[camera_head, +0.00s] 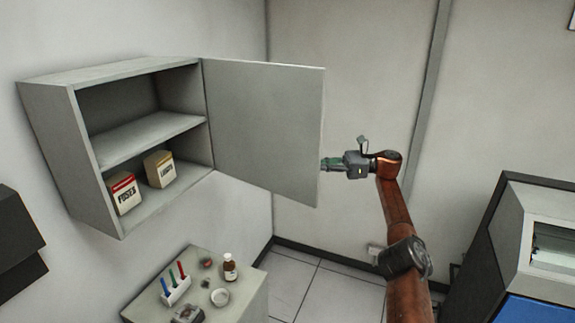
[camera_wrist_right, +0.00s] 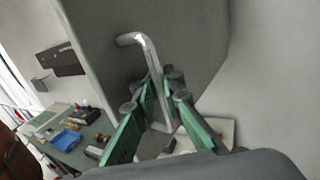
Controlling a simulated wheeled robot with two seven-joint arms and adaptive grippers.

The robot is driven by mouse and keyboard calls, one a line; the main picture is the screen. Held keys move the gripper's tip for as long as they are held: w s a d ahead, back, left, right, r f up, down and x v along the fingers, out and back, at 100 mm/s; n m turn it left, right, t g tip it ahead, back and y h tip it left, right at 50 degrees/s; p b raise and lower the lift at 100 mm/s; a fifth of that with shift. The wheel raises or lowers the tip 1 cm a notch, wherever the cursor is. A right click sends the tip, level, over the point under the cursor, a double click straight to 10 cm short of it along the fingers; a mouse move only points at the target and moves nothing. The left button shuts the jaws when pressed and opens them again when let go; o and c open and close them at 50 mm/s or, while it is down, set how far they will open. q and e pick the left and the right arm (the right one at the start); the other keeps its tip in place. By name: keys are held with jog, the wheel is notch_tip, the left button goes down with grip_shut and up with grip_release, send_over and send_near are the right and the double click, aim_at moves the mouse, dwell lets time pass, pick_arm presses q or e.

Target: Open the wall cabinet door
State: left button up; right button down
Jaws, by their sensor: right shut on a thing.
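The wall cabinet (camera_head: 60,150) hangs on the left wall in the head view. Its door (camera_head: 265,130) stands wide open, swung out to the right, so the shelf and interior show. My right gripper (camera_head: 325,164) is at the door's free edge; the handle is hidden behind the door in this view. In the right wrist view the door's outer face (camera_wrist_right: 185,45) carries a bent metal handle (camera_wrist_right: 145,52). The green fingers of my right gripper (camera_wrist_right: 155,110) are shut on this handle. My left gripper is in neither view.
Inside the cabinet stand a fuses box (camera_head: 124,193) and a second box (camera_head: 159,169). Below is a small table (camera_head: 245,297) with a bottle (camera_head: 230,267), a dish and a rack of colored tubes (camera_head: 176,289). A dark-framed machine (camera_head: 510,240) stands at the right.

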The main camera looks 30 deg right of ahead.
jog(key=shift+w+d+f, duration=0.1)
jog(key=shift+d+f, duration=0.05)
jog(key=shift+d, duration=0.15)
